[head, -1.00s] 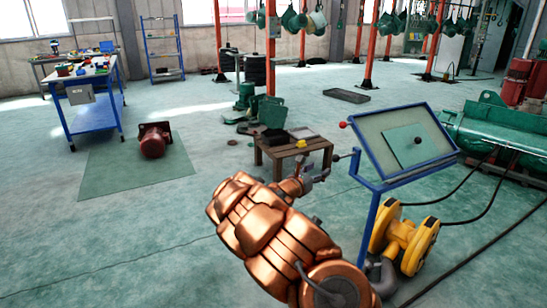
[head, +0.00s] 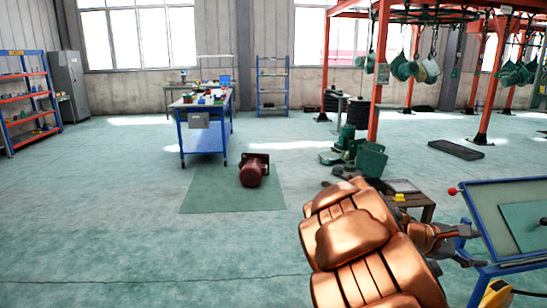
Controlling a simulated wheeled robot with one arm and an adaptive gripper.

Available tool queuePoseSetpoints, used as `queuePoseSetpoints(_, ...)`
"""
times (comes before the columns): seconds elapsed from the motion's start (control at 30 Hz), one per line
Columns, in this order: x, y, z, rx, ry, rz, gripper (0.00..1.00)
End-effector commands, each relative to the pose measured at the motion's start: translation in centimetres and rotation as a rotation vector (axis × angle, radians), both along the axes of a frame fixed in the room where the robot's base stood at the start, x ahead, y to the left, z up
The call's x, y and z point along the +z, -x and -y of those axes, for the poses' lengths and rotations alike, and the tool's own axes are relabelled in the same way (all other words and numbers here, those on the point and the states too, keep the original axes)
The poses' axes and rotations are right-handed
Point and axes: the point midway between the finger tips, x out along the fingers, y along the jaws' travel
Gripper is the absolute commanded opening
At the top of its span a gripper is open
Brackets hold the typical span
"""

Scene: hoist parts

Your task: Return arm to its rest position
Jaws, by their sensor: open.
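My copper-coloured arm (head: 355,240) reaches up from the bottom right of the head view. My gripper (head: 468,238) is at its far end, small and dark, beside the left edge of the blue-framed panel (head: 505,215). The gripper is open. I see nothing held in it, though its fingers are small and overlap the panel frame in the picture. A low wooden table (head: 425,207) stands just behind the arm, partly hidden by it, with a yellow item (head: 399,197) on it.
A red motor (head: 253,170) sits on a green mat (head: 210,195) left of the arm. A blue workbench (head: 205,138) with small parts stands behind it. Orange posts (head: 378,75) rise at the right. The floor (head: 90,220) at the left is clear.

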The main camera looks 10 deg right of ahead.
Motion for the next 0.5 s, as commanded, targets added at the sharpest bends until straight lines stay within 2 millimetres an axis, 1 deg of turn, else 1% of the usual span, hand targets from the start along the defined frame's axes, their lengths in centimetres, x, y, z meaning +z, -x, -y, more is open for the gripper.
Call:
queuePoseSetpoints(0.03,0.7,1.5,-1.1,-0.035,-0.032,0.058,0.56)
queuePoseSetpoints(0.07,0.7,2.3,-1.7,-0.057,-0.054,0.090,0.56)
queuePoseSetpoints(0.2,0.2,6.1,-4.8,-0.158,-0.167,0.226,0.56)
queuePoseSetpoints(0.27,-0.2,7.4,-6.4,-0.200,-0.219,0.280,0.56)
queuePoseSetpoints(0.37,-1.0,9.5,-9.3,-0.267,-0.313,0.365,0.56)
queuePoseSetpoints(0.47,-1.9,11.5,-12.6,-0.332,-0.413,0.434,0.56)
queuePoseSetpoints(0.5,-2.2,12.1,-14.0,-0.356,-0.454,0.459,0.56)
